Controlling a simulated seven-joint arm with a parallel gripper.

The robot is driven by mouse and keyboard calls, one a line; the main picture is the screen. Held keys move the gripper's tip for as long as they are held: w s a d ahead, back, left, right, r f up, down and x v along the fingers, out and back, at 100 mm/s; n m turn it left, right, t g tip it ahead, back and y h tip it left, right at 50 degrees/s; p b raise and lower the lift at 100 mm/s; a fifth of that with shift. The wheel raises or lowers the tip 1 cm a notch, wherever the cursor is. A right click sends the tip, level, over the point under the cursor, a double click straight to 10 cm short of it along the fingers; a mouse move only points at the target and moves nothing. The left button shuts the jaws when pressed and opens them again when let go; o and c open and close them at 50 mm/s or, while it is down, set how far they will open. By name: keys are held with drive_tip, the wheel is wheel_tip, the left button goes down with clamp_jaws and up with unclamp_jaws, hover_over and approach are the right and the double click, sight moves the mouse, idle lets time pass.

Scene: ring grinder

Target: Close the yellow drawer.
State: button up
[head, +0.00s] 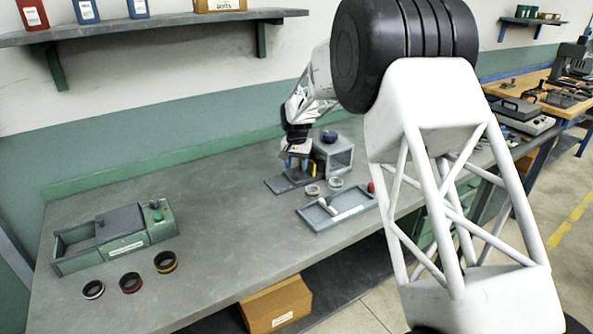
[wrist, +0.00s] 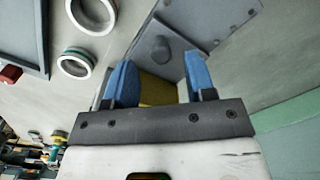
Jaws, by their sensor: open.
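My gripper (wrist: 158,80) has blue fingers and is open. In the wrist view a yellow block-like part (wrist: 158,91), which looks like part of the yellow drawer, shows between the fingers, partly hidden by the gripper's dark bar. I cannot tell whether the fingers touch it or how far out the drawer is. A grey plate (wrist: 205,22) with a round knob lies beyond the fingertips.
Two pale rings (head: 312,190) (head: 336,183) lie in front of the grinder, near a grey-blue tray (head: 352,211). A green box (head: 124,246) and three dark-centred rings (head: 130,283) are at the left. A shelf (head: 150,25) hangs above. The middle bench is clear.

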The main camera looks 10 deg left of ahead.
drive_tip(key=shift+f, duration=1.2)
clamp_jaws()
